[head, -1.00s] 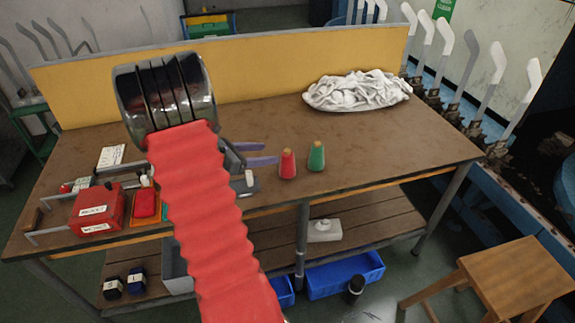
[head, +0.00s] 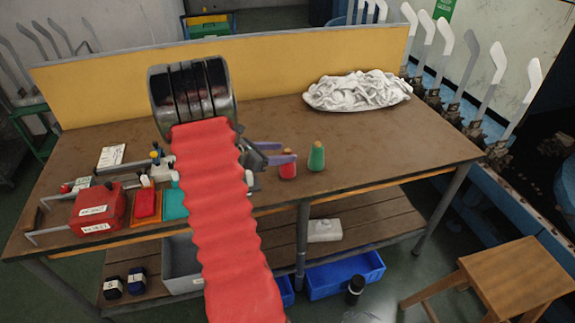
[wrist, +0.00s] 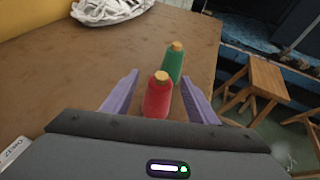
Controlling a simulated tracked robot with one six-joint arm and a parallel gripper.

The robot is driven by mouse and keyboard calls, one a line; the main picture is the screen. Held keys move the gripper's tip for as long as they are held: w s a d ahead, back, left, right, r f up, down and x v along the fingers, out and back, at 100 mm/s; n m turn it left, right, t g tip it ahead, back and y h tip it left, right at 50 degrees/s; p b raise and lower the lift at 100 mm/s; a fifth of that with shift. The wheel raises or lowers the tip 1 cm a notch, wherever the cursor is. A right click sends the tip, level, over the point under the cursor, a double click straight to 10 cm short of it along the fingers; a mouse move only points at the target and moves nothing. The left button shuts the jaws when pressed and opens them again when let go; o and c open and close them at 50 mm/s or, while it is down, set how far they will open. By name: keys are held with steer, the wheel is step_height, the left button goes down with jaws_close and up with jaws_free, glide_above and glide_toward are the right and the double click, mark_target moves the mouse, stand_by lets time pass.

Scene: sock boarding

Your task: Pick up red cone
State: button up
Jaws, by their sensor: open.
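The red cone (head: 288,165), a red thread cone with a tan top, stands upright on the brown table near its front edge. In the wrist view the red cone (wrist: 157,97) appears between the two purple fingers, its lower part hidden by the gripper body. My gripper (head: 278,153) is open, with its purple fingers pointing at the cone from the left in the head view. One finger overlaps the cone there; I cannot tell whether it touches. My gripper also shows in the wrist view (wrist: 158,92).
A green cone (head: 316,156) stands close beside the red one, behind it in the wrist view (wrist: 174,62). A heap of white cloth (head: 357,91) lies at the back. A red box (head: 97,208) and small items crowd the left. The table right of the cones is clear.

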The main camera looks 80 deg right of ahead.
steer(key=shift+x, duration=1.4)
steer(key=shift+c, duration=0.4)
jaws_close()
